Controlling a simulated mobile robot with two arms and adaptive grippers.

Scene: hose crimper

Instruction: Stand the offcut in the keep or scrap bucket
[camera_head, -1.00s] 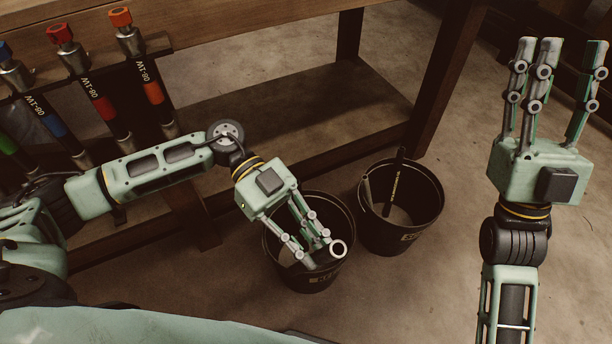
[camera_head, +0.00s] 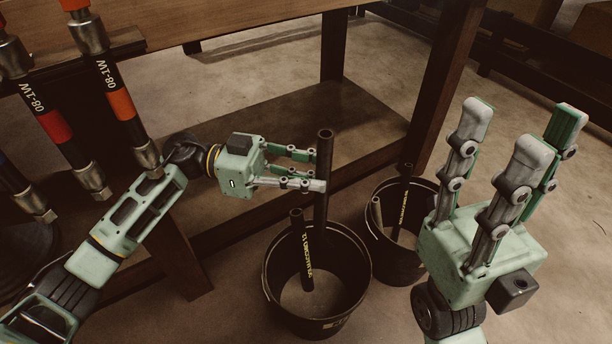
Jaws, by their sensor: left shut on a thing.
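My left gripper (camera_head: 314,172) is shut on a black hose offcut (camera_head: 324,152), which stands nearly upright over the nearer bucket. The offcut's lower part reaches about the bucket's rim line; I cannot tell whether its end touches anything. The nearer black bucket (camera_head: 275,308) stands on the floor, its front label too small to read. Another black hose piece (camera_head: 303,250) with yellow print leans inside it. A second black bucket (camera_head: 393,262) stands behind to the right and holds a printed hose and a shorter piece. My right gripper (camera_head: 512,135) is open and empty at the right, fingers up.
A wooden bench with a lower shelf (camera_head: 345,120) stands behind the buckets, and its leg (camera_head: 440,90) rises beside the farther bucket. Several hoses with coloured bands (camera_head: 122,103) hang at the left, close to my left arm. Bare floor (camera_head: 560,250) lies at the right.

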